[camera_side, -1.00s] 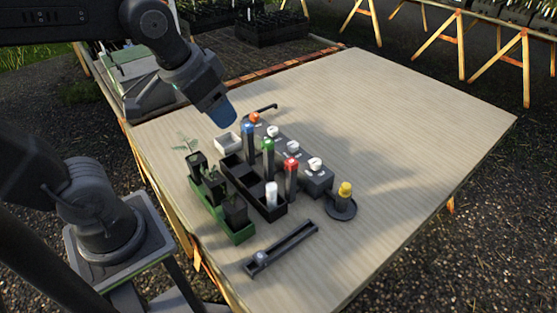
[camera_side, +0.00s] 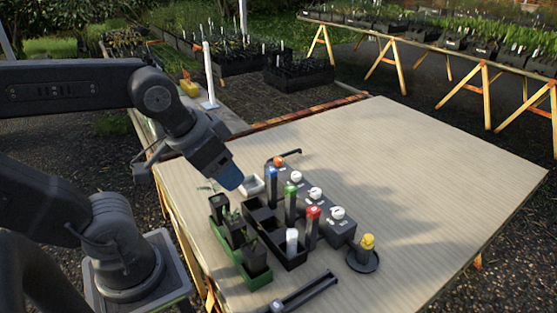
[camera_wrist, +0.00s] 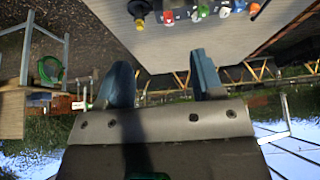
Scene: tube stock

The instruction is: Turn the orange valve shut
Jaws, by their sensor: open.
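The orange valve (camera_side: 279,161) is a small knob at the far end of a dark block (camera_side: 340,231) that also carries several white knobs. My gripper (camera_side: 230,177) is to the left of the orange valve in the side view, in the air above the near-left part of the table and touching nothing. In the wrist view my gripper (camera_wrist: 162,82) shows two blue fingers spread wide with nothing between them.
Blue-, green- and red-capped tubes (camera_side: 312,212) stand close to the block, with a black rack (camera_side: 290,262) in front. A green tray (camera_side: 228,248) holds potted seedlings. A yellow-topped piece (camera_side: 367,242) stands right. The table's right side (camera_side: 440,170) is clear.

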